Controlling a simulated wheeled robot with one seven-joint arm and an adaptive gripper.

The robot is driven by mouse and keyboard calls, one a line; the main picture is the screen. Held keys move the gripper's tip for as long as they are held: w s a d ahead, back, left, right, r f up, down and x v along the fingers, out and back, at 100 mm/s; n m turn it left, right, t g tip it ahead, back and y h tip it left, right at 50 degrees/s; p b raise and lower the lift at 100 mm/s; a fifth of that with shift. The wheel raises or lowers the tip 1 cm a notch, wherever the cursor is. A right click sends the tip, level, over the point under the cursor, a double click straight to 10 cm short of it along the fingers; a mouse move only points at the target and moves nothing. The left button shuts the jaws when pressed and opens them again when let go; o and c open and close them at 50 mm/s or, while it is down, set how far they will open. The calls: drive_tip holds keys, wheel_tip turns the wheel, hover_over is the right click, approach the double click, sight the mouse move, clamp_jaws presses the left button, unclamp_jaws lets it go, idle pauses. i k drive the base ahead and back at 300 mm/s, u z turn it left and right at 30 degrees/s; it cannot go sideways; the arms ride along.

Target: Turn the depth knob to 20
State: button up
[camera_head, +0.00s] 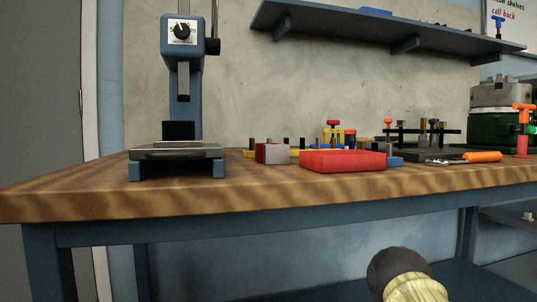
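The depth knob (181,31) is a small black knob on a white dial face. It sits on the front of the blue head of an upright press (171,52) at the left of the workbench. Its pointer appears slanted, but the dial marks are too small to read. The knob's face is unobstructed. My gripper cannot be made out in this view, and nothing touches the knob.
The wooden bench (250,192) carries a red tray (342,161), a grey block with red ends (273,153), and an orange-handled tool (482,157). A blue wall shelf (390,30) hangs at upper right. A rounded dark and yellowish object (405,273) stands low in front.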

sight(182, 31)
drive_tip(key=k, duration=0.45)
drive_tip(key=z, duration=1.9)
drive_tip(key=i, duration=1.6)
drive_tip(key=u, duration=2.9)
